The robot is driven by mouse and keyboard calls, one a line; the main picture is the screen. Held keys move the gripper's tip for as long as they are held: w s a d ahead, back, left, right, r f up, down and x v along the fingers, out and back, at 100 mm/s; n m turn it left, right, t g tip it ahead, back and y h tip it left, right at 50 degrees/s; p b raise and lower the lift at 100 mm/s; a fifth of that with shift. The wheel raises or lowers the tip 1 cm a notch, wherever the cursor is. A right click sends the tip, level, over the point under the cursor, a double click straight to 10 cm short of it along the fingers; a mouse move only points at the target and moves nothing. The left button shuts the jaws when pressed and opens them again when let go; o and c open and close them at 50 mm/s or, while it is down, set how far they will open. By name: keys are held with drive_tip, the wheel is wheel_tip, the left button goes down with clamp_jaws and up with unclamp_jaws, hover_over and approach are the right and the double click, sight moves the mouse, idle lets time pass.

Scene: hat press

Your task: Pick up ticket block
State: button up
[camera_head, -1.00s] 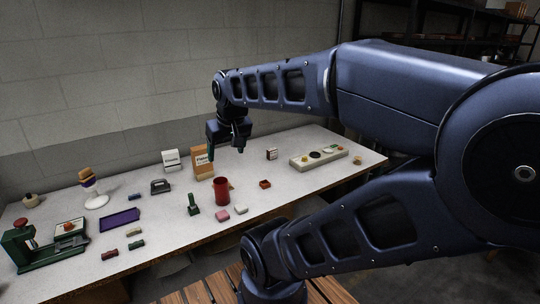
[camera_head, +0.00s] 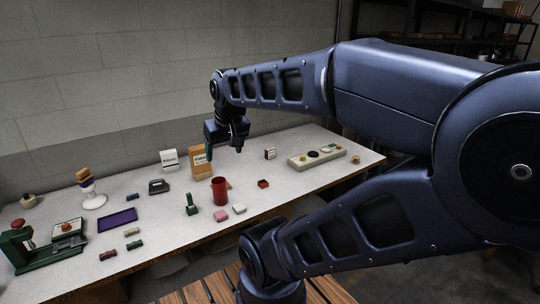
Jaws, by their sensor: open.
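I cannot tell for sure which object is the ticket block. A small white box with dark marks (camera_head: 270,153) stands upright on the table, right of my gripper. A white upright block with a printed face (camera_head: 169,159) stands farther left, at the back. My gripper (camera_head: 224,150) hangs open and empty above the back of the table, fingers pointing down. In the picture it overlaps the orange-brown carton (camera_head: 199,165), partly hiding it. It appears apart from everything.
A red cup (camera_head: 219,191) and a green stamp-like tool (camera_head: 191,205) stand in front of the carton. A long pale tray (camera_head: 300,163) lies right. A purple tray (camera_head: 118,220) and green press (camera_head: 38,255) are left. Clear tabletop surrounds the small white box.

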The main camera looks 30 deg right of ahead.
drive_tip(key=c, duration=0.3)
drive_tip(key=shift+c, duration=0.2)
drive_tip(key=w+d+r+n+g+h, duration=0.15)
drive_tip(key=w+d, duration=0.25)
drive_tip(key=w, duration=0.4)
drive_tip(key=w+d+r+n+t+y, duration=0.1)
drive_tip(key=w+d+n, duration=0.2)
drive_tip(key=w, duration=0.5)
drive_tip(key=n+g+h, duration=0.4)
drive_tip(key=n, duration=1)
hover_over(270, 149)
drive_tip(key=a, duration=0.3)
wheel_tip(270, 149, down, 28)
drive_tip(key=shift+x, duration=5.15)
